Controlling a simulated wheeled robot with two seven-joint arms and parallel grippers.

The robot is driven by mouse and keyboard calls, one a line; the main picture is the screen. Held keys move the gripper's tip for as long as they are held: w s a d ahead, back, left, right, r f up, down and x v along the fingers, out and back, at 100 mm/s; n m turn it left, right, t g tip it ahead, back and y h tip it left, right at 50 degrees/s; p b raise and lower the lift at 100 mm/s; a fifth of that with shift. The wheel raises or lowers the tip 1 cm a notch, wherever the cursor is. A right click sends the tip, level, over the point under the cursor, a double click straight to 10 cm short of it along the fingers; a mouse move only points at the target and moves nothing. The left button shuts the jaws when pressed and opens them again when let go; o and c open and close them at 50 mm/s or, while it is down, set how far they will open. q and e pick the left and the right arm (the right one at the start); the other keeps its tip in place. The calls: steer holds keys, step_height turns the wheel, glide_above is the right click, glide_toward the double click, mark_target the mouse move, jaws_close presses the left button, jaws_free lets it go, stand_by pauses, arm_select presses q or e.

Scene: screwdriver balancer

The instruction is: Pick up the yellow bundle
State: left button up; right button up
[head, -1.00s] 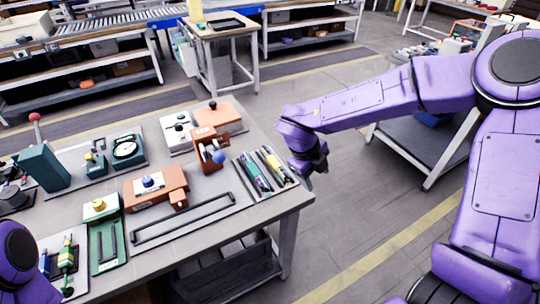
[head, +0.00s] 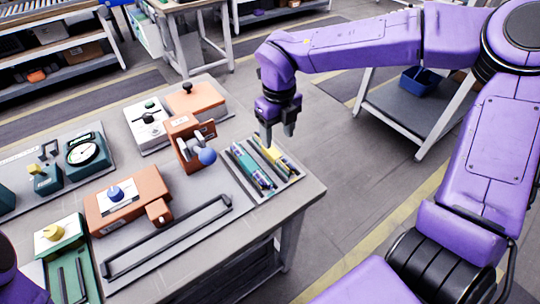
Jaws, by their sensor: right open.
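The yellow bundle (head: 281,163) lies on a grey tray (head: 295,175) near the right edge of the workbench, with dark rods along it. A green and blue bundle (head: 247,165) lies beside it on the left. My right gripper (head: 278,138) points down just above the far end of the yellow bundle. Its fingers are apart with nothing held between them, and one fingertip partly hides the bundle's far end. Only a purple part of my left arm (head: 10,272) shows at the left edge; its gripper is out of view.
An orange fixture with a blue ball knob (head: 207,156) stands left of the tray. A long black handle (head: 168,240) lies in front. Orange and green fixtures fill the left of the workbench (head: 235,235). Right of the bench is open floor, then a cart (head: 400,118).

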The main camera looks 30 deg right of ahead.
mark_target(280, 158)
steer(key=f, duration=0.9)
steer(key=shift+s+d, duration=0.2)
steer(key=shift+d, duration=0.15)
steer(key=shift+r, duration=0.1)
steer(key=c, duration=1.1)
